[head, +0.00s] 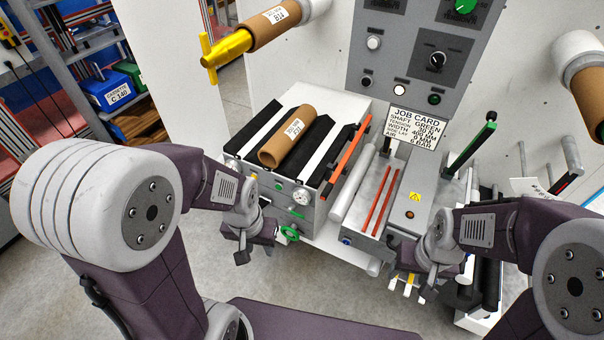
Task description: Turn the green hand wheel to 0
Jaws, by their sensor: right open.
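The green hand wheel (290,233) is small and sits low on the front of the grey machine unit, below a round gauge. Its scale and any 0 mark are too small to read. My right gripper (414,288) is open and empty, in front of the right part of the machine, away from the wheel.
A cardboard core (281,143) lies on the unit's black and white top. A job card (414,128) hangs under the grey control panel (415,50). A yellow-handled shaft (228,48) juts out at upper left. Grey floor (300,290) is clear below the wheel.

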